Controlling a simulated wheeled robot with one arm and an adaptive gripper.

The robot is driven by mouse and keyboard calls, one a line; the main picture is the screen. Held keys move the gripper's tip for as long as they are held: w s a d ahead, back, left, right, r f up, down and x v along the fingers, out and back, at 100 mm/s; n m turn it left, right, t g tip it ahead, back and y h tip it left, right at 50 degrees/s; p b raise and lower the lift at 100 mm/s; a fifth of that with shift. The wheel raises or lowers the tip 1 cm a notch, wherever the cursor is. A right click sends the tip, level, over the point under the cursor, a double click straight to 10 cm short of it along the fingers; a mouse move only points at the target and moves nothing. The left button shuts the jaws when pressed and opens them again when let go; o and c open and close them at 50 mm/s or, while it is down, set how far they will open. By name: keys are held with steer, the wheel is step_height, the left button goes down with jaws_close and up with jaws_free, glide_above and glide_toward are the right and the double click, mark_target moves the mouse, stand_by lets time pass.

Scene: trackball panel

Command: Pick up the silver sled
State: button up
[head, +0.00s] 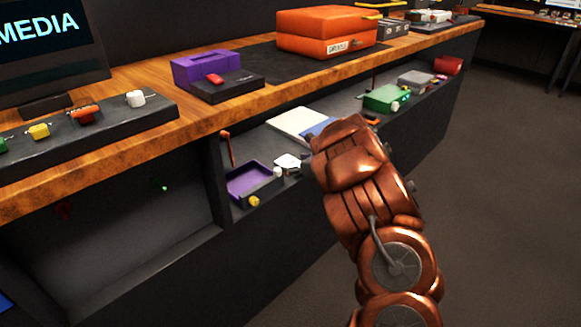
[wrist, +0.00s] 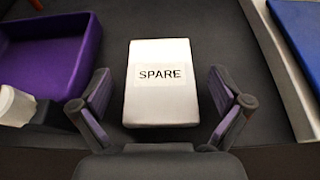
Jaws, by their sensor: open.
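A silver-white block labelled SPARE, which looks like the silver sled (wrist: 158,55), lies on the dark shelf in the middle of the wrist view. It shows as a small pale shape beside my arm in the head view (head: 286,161). My gripper (wrist: 160,92) is open, with one finger to the left and one to the right of the block's near part. Gaps show between both fingers and the block. In the head view my arm hides most of the gripper and part of the block.
A purple tray (wrist: 81,48) lies left of the block, with a white knob (wrist: 14,105) near it. A pale board (wrist: 278,65) and a blue item (wrist: 305,38) lie to the right. The wooden counter (head: 130,142) overhangs the shelf; a green box (head: 384,98) stands farther along.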

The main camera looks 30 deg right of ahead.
steer(key=c, duration=1.3)
steer(key=shift+r, duration=0.1)
steer(key=shift+c, duration=0.2)
